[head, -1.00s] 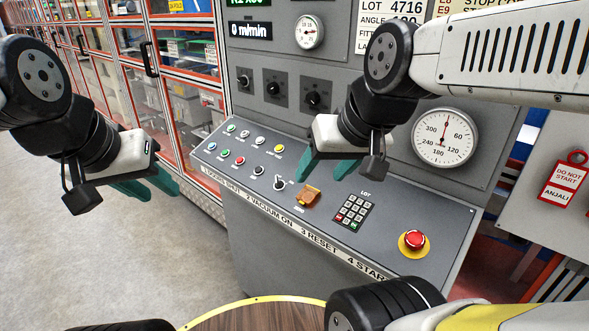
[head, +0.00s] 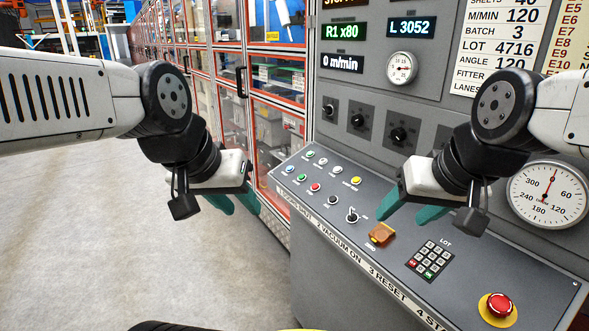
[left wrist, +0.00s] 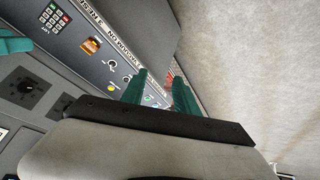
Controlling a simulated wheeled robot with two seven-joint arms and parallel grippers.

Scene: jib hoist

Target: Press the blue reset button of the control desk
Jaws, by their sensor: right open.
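The blue button (head: 290,170) is at the left end of the front row on the sloping control desk (head: 300,200). A green button (head: 302,177) and a red button (head: 315,187) sit beside it. My left gripper (head: 238,207) is open and empty, left of the desk's near left edge and apart from the blue button. Its two teal fingers stand apart in the left wrist view (left wrist: 160,85), with part of the desk behind them. I cannot make out the blue button there. My right gripper (head: 408,212) is open and empty over the desk's middle, near the orange cover (head: 381,234).
A keypad (head: 430,260) and a red mushroom button (head: 498,305) on a yellow base are on the desk's right part. An upright panel with knobs and dials (head: 400,69) rises behind. Red-framed glass cabinets (head: 240,85) stand behind left. The floor at left is clear.

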